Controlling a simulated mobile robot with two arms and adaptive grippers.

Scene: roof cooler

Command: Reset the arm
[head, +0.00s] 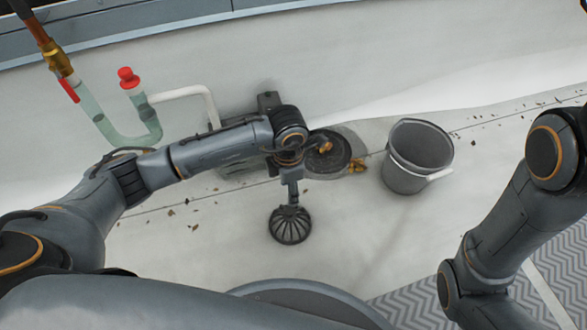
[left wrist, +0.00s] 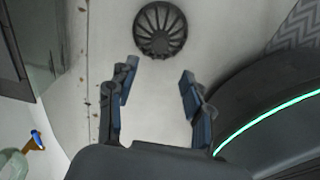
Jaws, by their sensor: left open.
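My left arm reaches in from the left in the head view, and its gripper (head: 292,192) hangs above the pale roof floor. In the left wrist view the gripper (left wrist: 160,76) has its two fingers spread with nothing between them. A dark ribbed dome strainer (head: 290,225) sits on the floor just below the gripper in the head view. It also shows beyond the fingertips in the left wrist view (left wrist: 160,29), apart from them. My right arm shows at the right of the head view, but its gripper is out of the picture.
A grey bucket (head: 417,155) with a pale handle stands right of centre. A round dark drain (head: 327,152) with leaves around it lies behind my left wrist. A clear U-shaped pipe (head: 150,130) with a red cap stands at the left. The floor between strainer and bucket is clear.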

